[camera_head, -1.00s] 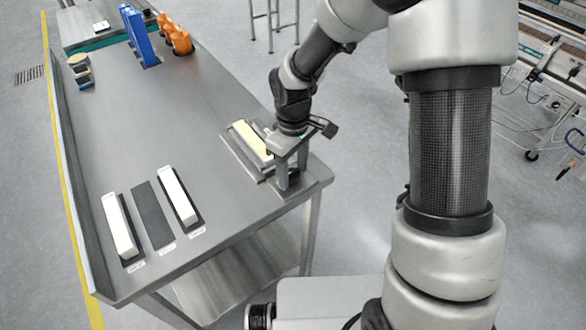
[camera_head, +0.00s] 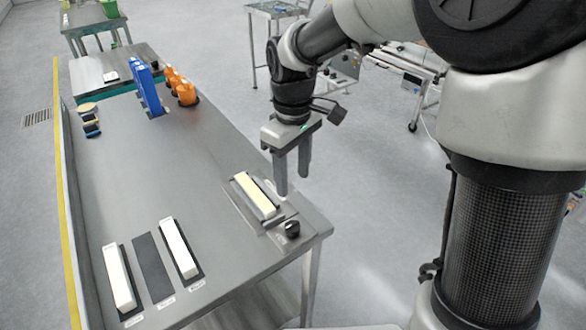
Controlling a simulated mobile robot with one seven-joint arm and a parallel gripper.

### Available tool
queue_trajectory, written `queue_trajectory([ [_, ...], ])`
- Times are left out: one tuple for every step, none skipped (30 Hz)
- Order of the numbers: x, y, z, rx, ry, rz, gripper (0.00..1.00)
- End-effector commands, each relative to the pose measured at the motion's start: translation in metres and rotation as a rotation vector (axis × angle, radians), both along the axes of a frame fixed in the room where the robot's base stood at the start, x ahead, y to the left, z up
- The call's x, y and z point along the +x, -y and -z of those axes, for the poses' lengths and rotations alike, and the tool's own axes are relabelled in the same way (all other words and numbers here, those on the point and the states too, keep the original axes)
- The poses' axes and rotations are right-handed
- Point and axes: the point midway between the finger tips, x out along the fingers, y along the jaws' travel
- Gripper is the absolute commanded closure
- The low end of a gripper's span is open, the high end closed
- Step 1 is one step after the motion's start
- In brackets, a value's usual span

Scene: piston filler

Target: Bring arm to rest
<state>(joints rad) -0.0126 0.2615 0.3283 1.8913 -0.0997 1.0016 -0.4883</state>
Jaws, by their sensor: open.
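My gripper (camera_head: 292,190) hangs with its fingers pointing down, parted and empty. In the picture it shows above and beyond the right edge of the steel table (camera_head: 185,185), near a cream bar in a dark holder (camera_head: 257,196). It touches nothing that I can see. My arm reaches in from the upper right. A small black knob-like object (camera_head: 292,229) stands at the table's right corner, below the gripper in the picture.
Two white bars (camera_head: 119,277) (camera_head: 179,248) lie on dark pads with an empty dark pad (camera_head: 153,266) between them. Blue (camera_head: 149,90) and orange (camera_head: 181,87) items stand at the table's far end. The middle of the table is clear. Equipment (camera_head: 405,75) stands behind my arm.

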Motion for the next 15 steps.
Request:
queue_trajectory([
  [0.0001, 0.0, -0.0041, 0.0, 0.0, 0.0, 0.51],
  [-0.0001, 0.0001, -0.0054, 0.0, 0.0, 0.0, 0.51],
  [-0.0004, 0.0001, -0.0065, 0.0, -0.001, 0.0, 0.51],
  [-0.0004, 0.0001, -0.0071, 0.0, -0.001, 0.0, 0.51],
  [-0.0004, 0.0002, -0.0074, 0.0, -0.001, 0.0, 0.51],
  [-0.0005, 0.0001, -0.0076, 0.0, -0.001, 0.0, 0.51],
  [-0.0005, 0.0001, -0.0075, 0.0, -0.001, 0.0, 0.51],
  [-0.0005, 0.0001, -0.0075, 0.0, -0.001, 0.0, 0.51],
  [-0.0005, 0.0001, -0.0074, 0.0, -0.001, 0.0, 0.51],
  [-0.0004, 0.0002, -0.0074, 0.0, -0.001, 0.0, 0.51],
  [-0.0004, 0.0001, -0.0074, 0.0, -0.001, 0.0, 0.51],
  [-0.0004, 0.0001, -0.0073, 0.0, -0.001, 0.0, 0.51],
  [-0.0004, 0.0001, -0.0073, 0.0, -0.001, 0.0, 0.51],
  [-0.0004, 0.0001, -0.0073, 0.0, -0.001, 0.0, 0.51],
  [-0.0004, 0.0001, -0.0072, 0.0, -0.001, 0.0, 0.51],
])
